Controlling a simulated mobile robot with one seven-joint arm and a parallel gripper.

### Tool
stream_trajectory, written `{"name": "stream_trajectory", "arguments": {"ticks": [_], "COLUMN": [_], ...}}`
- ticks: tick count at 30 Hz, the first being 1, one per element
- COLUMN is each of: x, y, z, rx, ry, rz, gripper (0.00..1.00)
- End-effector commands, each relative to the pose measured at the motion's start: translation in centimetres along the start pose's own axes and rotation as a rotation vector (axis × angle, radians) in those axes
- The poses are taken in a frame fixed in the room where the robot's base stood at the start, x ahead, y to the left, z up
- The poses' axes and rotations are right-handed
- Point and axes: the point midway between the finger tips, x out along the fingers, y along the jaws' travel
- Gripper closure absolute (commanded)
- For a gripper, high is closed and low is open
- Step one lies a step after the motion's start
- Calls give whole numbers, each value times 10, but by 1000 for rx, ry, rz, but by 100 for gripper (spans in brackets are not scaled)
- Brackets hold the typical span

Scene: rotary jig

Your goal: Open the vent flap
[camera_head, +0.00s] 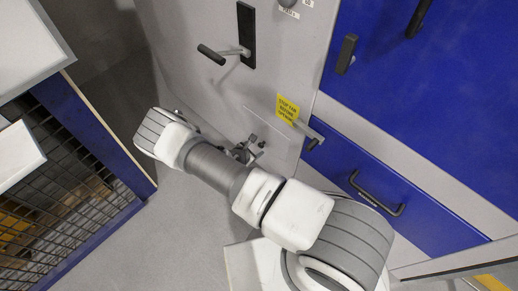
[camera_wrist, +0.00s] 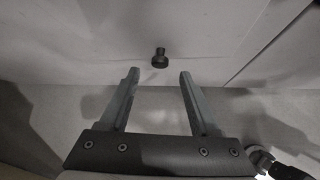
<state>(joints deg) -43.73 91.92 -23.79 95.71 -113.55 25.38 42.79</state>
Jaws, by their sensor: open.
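A thin outline low on the grey cabinet front marks a flush panel (camera_head: 274,132) that looks like the vent flap. In the wrist view, a small dark round knob (camera_wrist: 160,58) sticks out from the pale panel face (camera_wrist: 110,30). My gripper (camera_wrist: 159,76) is open and empty. Its two fingers point towards the panel, with the knob framed between and just beyond the fingertips; I see no contact. In the head view my gripper (camera_head: 246,150) is small and partly hidden by my arm, low in front of the cabinet. The knob cannot be made out there.
A yellow label (camera_head: 287,108) reads as a stop-fan warning. A grey lever (camera_head: 310,132) sits beside it. A black-handled lever (camera_head: 212,55) projects from the cabinet higher up. A blue drawer with a black handle (camera_head: 376,196) is at right. A mesh-sided blue cart (camera_head: 75,190) stands left.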

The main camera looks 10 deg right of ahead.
Motion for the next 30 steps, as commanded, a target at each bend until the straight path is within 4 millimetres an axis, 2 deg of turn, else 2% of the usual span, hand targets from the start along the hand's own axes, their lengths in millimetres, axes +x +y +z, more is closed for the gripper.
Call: {"name": "stream_trajectory", "arguments": {"ticks": [1,3,9,20,23,30], "x": [14,25,46,51,51,51], "y": [-2,-2,-1,0,0,0], "z": [-3,-2,-1,0,0,0], "rx": [1,2,0,1,1,2], "ry": [-1,-1,0,0,0,0], "rz": [-1,-1,-1,0,0,0], "gripper": [36,36,36,36,51,94]}}
